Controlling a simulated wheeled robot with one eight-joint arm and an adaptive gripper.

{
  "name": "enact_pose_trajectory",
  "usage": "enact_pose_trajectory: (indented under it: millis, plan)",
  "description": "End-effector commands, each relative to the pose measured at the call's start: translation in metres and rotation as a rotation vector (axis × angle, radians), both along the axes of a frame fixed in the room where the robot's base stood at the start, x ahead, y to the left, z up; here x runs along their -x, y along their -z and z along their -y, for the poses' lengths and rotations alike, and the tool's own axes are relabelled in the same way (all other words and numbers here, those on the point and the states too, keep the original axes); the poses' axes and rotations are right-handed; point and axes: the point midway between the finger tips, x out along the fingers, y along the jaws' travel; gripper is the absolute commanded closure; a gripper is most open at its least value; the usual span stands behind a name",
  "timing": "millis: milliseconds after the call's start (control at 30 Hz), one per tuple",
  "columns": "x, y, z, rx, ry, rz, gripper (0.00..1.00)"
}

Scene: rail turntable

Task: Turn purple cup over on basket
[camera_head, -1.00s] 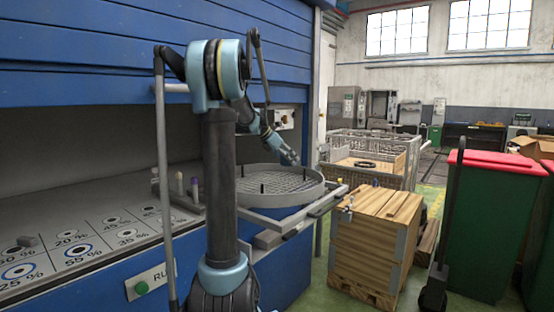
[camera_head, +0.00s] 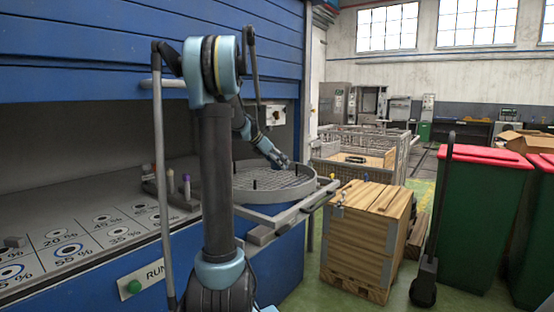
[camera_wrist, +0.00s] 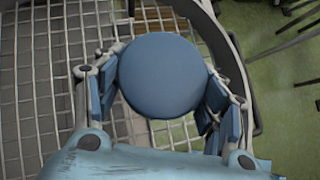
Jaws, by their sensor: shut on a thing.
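My gripper (camera_head: 278,160) is over the round wire-mesh basket (camera_head: 290,199) at the machine's opening. In the wrist view my gripper (camera_wrist: 160,88) has its fingers pressed on both sides of a round, smooth, slate-blue face (camera_wrist: 160,73), which I take for the purple cup seen end-on. The cup's sides, and whether it is upright or upside down, cannot be told. The basket's mesh (camera_wrist: 38,95) lies below it, with the curved rim (camera_wrist: 232,50) to the right. In the head view the cup is too small to make out.
Dark pegs stand up from the basket. Several small bottles (camera_head: 187,186) stand on the ledge at its left. A wooden crate (camera_head: 365,240) stands at front right, red-lidded green bins (camera_head: 470,215) beyond it. Green floor shows past the rim.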

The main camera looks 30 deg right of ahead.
Motion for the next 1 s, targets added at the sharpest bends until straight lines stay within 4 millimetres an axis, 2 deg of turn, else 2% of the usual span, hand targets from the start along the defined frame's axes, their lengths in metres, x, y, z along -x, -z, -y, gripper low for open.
enact_pose_trajectory:
  millis: [600,1000]
  plan:
    - [0.0,0.058,0.0,0.0,0.0,0.0,0.66]
    - [0.001,0.072,0.001,0.0,0.001,0.0,0.66]
